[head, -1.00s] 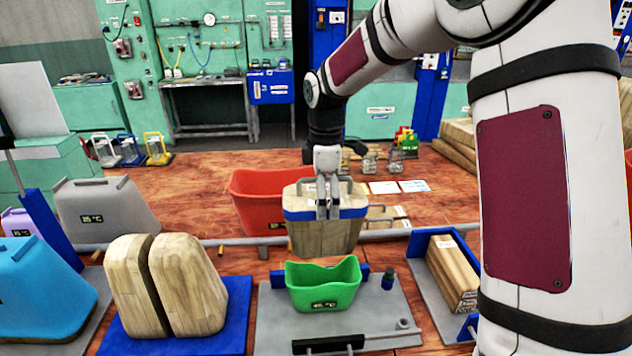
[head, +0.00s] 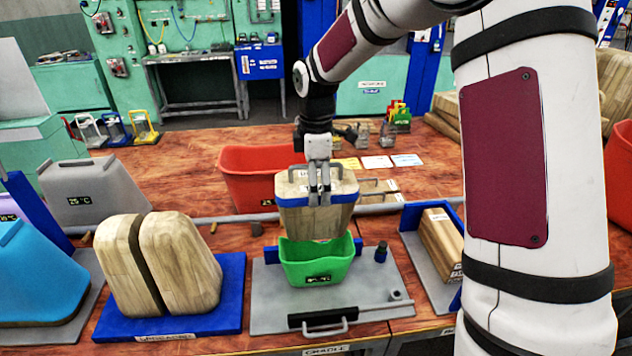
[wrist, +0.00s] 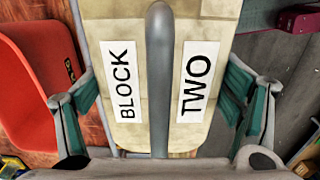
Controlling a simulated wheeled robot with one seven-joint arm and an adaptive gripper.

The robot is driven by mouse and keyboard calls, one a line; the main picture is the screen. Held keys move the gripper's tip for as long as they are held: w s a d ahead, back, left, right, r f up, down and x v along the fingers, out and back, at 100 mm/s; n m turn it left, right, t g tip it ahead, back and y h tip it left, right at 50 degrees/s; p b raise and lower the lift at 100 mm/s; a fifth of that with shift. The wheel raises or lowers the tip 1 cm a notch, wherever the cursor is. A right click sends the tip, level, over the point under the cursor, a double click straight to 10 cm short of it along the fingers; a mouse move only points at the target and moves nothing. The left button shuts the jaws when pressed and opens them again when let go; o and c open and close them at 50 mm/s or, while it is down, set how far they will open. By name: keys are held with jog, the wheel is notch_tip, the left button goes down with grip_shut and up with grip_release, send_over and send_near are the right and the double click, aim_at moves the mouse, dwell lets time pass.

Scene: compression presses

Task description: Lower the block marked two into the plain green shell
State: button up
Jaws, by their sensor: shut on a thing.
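The wooden block marked two (head: 314,222) has a blue band around its upper part and a grey handle bar on top. Its labels "BLOCK" and "TWO" read clearly on the block top in the wrist view (wrist: 160,138). My gripper (head: 319,198) is shut on the block and holds it upright. The green shell (head: 318,271) stands on the grey cradle plate below, with a temperature label on its front. The block's lower end overlaps the shell's back rim in the head view; I cannot tell whether it is inside the opening or above it.
A red shell (head: 247,178) stands behind and left of the block. A split wooden form (head: 160,265) on a blue base is at left, a grey shell (head: 92,192) behind it. Wooden pieces in a blue holder (head: 405,218) are at right. A black handled bar (head: 322,316) lies in front.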

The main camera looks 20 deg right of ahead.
notch_tip(320, 180, down, 15)
jog(key=b, duration=0.7)
jog(key=shift+w+r, duration=0.1)
jog(key=shift+f+b, duration=0.4)
jog(key=shift+f, duration=1.1)
dwell(0.5)
jog(key=o, duration=1.8)
notch_tip(320, 180, up, 12)
